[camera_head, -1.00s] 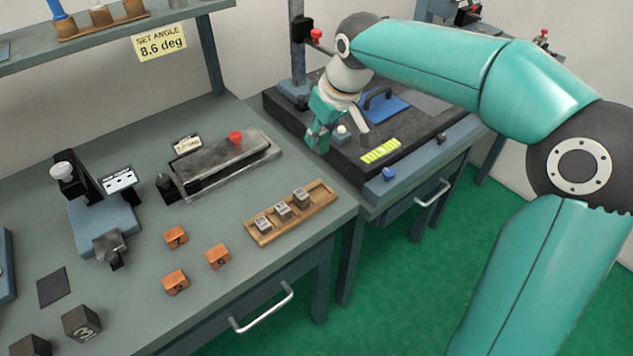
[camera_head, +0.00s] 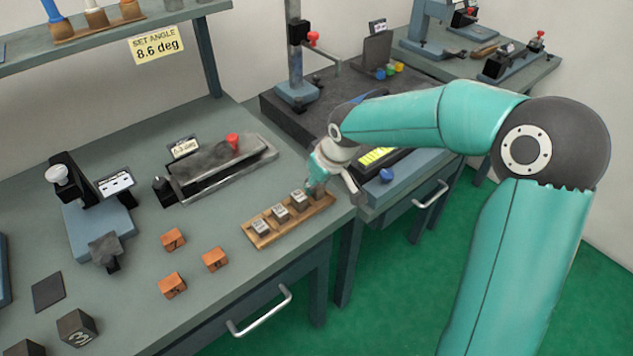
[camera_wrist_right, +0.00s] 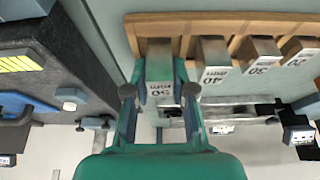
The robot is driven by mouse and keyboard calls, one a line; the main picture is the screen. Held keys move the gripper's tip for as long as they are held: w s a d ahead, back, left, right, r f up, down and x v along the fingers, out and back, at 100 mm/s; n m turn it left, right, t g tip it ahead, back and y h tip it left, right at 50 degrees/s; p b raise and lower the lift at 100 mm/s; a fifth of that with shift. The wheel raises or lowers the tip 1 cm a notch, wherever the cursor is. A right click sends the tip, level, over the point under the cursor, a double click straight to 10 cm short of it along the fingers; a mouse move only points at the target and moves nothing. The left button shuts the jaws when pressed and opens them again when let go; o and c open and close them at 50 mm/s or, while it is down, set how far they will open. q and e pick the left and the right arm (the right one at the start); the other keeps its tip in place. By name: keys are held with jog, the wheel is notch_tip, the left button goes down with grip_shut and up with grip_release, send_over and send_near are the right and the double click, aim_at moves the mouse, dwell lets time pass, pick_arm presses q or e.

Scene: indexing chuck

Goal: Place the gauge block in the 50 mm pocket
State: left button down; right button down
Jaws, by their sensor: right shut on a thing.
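The gauge block (camera_wrist_right: 160,92) shows in the right wrist view as a grey steel block with an upside-down label that appears to read 50. My right gripper (camera_head: 317,187) is shut on it, with a finger on each side. In the head view the gripper is at the far right end of the wooden tray (camera_head: 292,227), beside the last of three seated steel blocks (camera_head: 299,201). The block and the end pocket are hidden there by the gripper. I cannot tell whether the block is above the pocket or partly in it. My left gripper is out of view.
Orange numbered blocks (camera_head: 173,239) lie left of the tray. A sine-bar-like fixture with a red knob (camera_head: 232,140) stands behind it. The dark surface plate (camera_head: 285,115) is on the neighbouring bench to the right. The bench front is clear near the drawer handle (camera_head: 262,312).

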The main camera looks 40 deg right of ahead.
jog(key=c, duration=1.2)
grip_release()
jog(key=shift+c, duration=0.2)
jog(key=v, duration=1.2)
jog(key=shift+a, duration=0.1)
